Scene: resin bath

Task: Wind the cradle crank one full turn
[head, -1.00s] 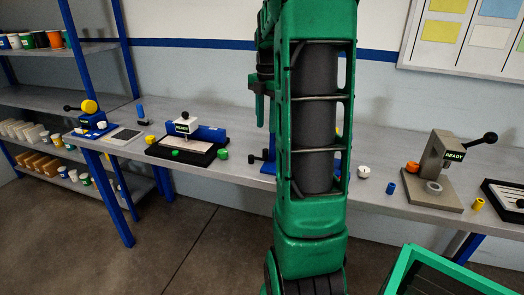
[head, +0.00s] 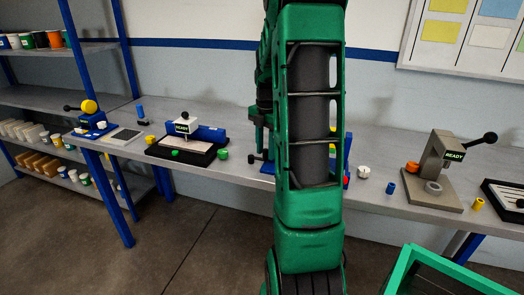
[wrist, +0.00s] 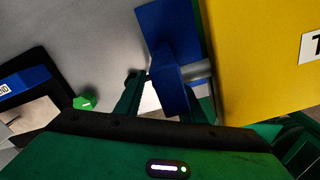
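In the wrist view, a blue upright plate (wrist: 157,22) and a blue arm-like piece (wrist: 172,88) stand by a short grey shaft (wrist: 197,70), beside a large yellow block (wrist: 260,60); this looks like the cradle and its crank. My gripper (wrist: 158,95) reaches over it with its fingers apart, a pale gap showing between the left finger and the blue piece. I cannot tell whether a finger touches it. In the head view my arm hides most of the cradle; a black knob (head: 251,159) shows at its left, below my gripper (head: 258,142).
A green-knobbed black tray (head: 210,155) with a white-topped press stands left on the grey bench. A grey lever press (head: 440,165), a white cup (head: 363,172) and a blue cup (head: 390,188) stand right. A green-rimmed bin (head: 400,270) is at the front right.

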